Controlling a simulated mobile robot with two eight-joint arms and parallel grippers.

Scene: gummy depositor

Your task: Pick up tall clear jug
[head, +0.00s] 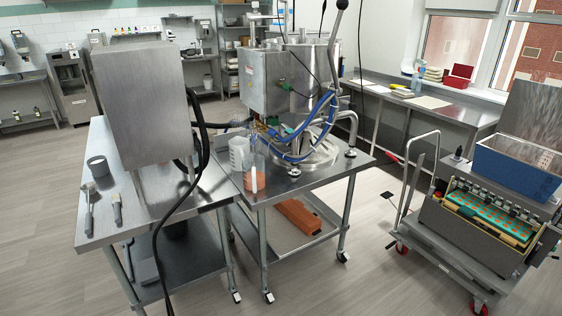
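A tall clear jug (255,172) stands upright near the front left corner of the middle steel table (297,185). Its lower part looks orange, and a pale upright streak shows in it. Neither of my grippers is in view.
A steel kettle machine (290,85) with blue hoses stands behind the jug. A left table (125,222) holds a steel box (145,95), grey cup (97,167) and brushes. Black cables hang between the tables. A depositor (485,220) sits on a cart at right.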

